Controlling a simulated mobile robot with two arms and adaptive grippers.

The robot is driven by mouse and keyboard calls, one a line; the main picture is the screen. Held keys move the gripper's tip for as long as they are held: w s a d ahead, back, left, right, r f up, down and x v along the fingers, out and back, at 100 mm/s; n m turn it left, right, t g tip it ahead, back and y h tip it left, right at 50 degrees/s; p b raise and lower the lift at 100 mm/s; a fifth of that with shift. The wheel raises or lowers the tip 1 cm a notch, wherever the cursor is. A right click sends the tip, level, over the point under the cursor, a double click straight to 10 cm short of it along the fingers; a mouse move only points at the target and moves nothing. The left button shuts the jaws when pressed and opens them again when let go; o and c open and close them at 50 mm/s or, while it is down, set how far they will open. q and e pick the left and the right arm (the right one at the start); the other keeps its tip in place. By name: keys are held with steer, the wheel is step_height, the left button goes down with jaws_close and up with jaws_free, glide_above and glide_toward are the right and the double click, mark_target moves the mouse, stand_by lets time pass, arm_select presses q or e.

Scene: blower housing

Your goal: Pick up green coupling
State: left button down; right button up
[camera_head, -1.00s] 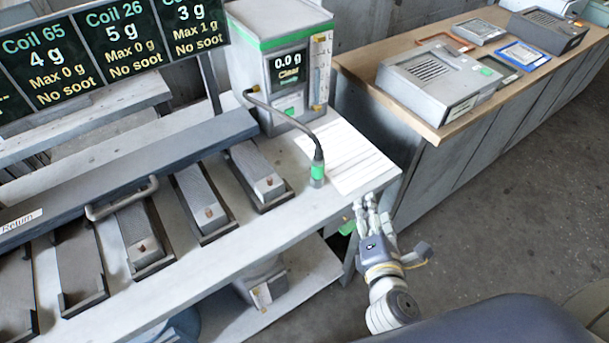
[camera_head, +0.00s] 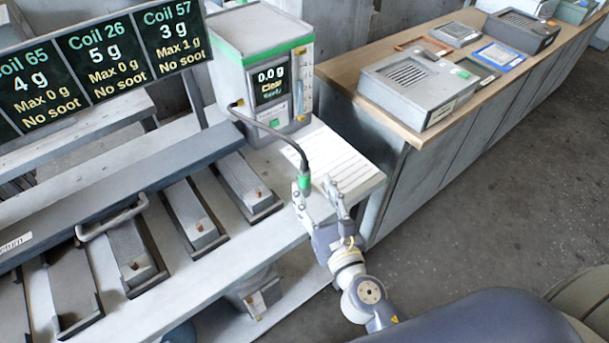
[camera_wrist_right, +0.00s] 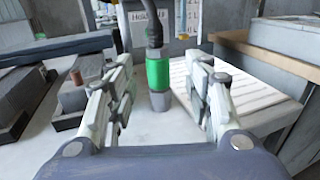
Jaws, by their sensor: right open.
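The green coupling (camera_head: 304,181) stands upright on the light bench at the end of a dark hose from the grey-and-green machine. In the right wrist view the coupling (camera_wrist_right: 159,76) has a green band, a grey lower end and the black hose on top. My right gripper (camera_head: 316,195) is open at the bench's front right edge. Its fingers (camera_wrist_right: 164,100) stand on either side of the coupling in the wrist view, with clear gaps on both sides. Whether the coupling is fully between the fingertips I cannot tell. My left gripper is not in view.
The machine (camera_head: 262,65) stands behind the coupling, with a lined white sheet (camera_head: 335,155) to the right. Several grey blocks in dark trays (camera_head: 195,215) line the bench to the left. A wooden-topped counter (camera_head: 400,127) is at the right.

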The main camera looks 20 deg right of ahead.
mark_target(307, 183)
steer(key=w, duration=0.3)
steer(key=w+f+p, duration=0.1)
steer(key=w, duration=0.1)
steer(key=shift+w+a, duration=0.15)
steer(key=shift+a, duration=0.1)
jaws_close()
